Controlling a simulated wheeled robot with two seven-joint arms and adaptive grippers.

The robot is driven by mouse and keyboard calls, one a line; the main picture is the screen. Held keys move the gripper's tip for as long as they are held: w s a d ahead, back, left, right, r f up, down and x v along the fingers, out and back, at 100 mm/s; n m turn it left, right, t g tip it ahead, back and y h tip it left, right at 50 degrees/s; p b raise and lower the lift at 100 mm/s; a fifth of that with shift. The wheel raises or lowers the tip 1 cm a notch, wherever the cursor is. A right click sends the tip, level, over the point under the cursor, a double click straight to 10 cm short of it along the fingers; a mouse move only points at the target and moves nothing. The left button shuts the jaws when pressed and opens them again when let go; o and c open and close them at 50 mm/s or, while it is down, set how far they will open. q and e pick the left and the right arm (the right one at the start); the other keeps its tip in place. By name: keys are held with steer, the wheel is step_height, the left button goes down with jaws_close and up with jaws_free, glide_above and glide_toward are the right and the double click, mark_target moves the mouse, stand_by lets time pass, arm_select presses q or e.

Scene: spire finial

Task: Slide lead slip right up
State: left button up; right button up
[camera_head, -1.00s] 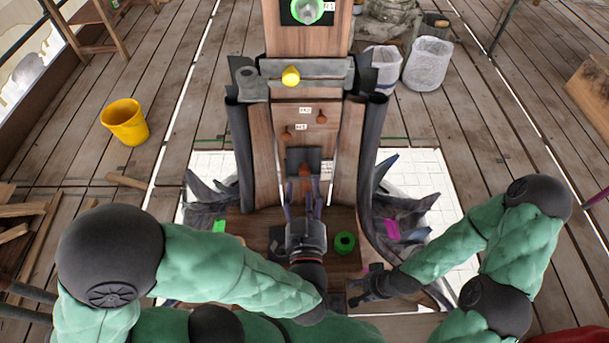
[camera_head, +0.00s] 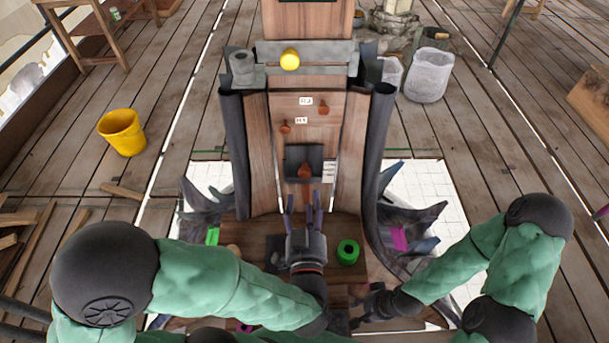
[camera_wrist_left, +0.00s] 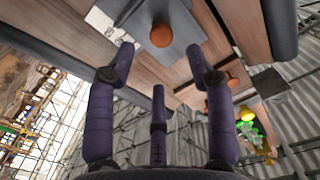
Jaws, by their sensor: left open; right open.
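The lead slip (camera_head: 294,155) is a dark grey square plate with a red-brown knob (camera_head: 305,171), low on the upright wooden board (camera_head: 289,190). In the left wrist view the grey plate (camera_wrist_left: 182,22) and its round knob (camera_wrist_left: 161,36) show at the top, beyond my fingers. My left gripper (camera_head: 304,202) is open and empty, just below the knob in the head view, with fingers spread to either side of it and apart from it. My right gripper (camera_head: 366,300) is open and empty, low to the right, away from the board.
Small red-brown knobs (camera_head: 323,107) and white labels (camera_head: 305,101) sit higher on the board. A grey crossbar (camera_head: 325,53) bears a yellow ball (camera_head: 289,59). Dark curved sheets flank the board. A green roll (camera_head: 348,252) lies near my left gripper. A yellow bucket (camera_head: 122,132) stands at left.

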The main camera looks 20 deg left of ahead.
mark_target(305, 176)
arm_select(q)
steer(key=b+x, duration=0.2)
steer(key=x, duration=0.5)
steer(key=shift+w+a+f, duration=0.15)
steer(key=shift+w+f, duration=0.05)
steer(key=shift+w, duration=0.1)
steer(key=shift+b+x, duration=0.35)
steer(key=shift+x, duration=0.45)
steer(key=shift+r, duration=0.15)
